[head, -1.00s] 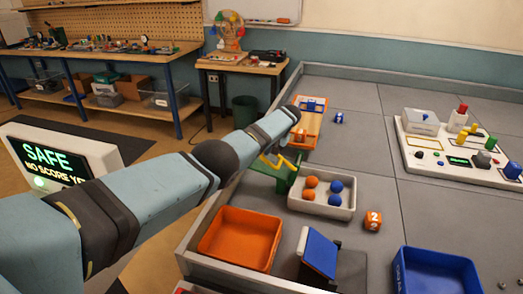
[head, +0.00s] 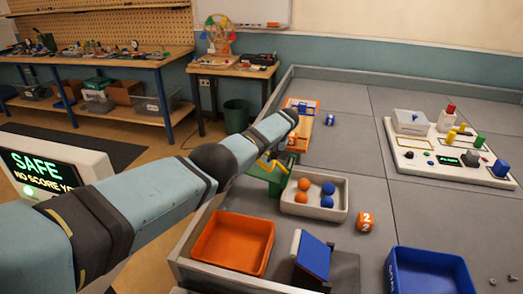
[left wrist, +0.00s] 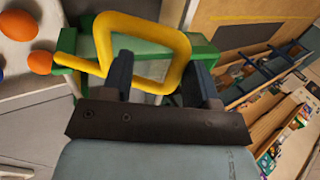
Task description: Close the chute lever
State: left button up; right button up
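The green chute (head: 262,174) stands at the near left edge of the grey field, beside the ball tray. Its yellow lever (head: 271,163) shows just below my left forearm in the head view. In the left wrist view the lever (left wrist: 184,47) is a yellow loop in front of the green frame (left wrist: 203,50). My left gripper (left wrist: 160,68) has its two dark fingers apart. They overlap the lower sides of the loop; I cannot tell whether they touch it. In the head view the left gripper is hidden behind my forearm. My right gripper is not in view.
A white tray (head: 312,209) of orange and blue balls is beside the chute. A screen (head: 60,172) reads SAFE. The field's middle is clear.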

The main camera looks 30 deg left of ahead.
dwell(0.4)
pick_arm(q)
jog(key=p+v, duration=0.1)
jog(key=v, duration=1.3)
jog(key=shift+p, duration=0.4)
jog(key=shift+s+a+f, duration=0.1)
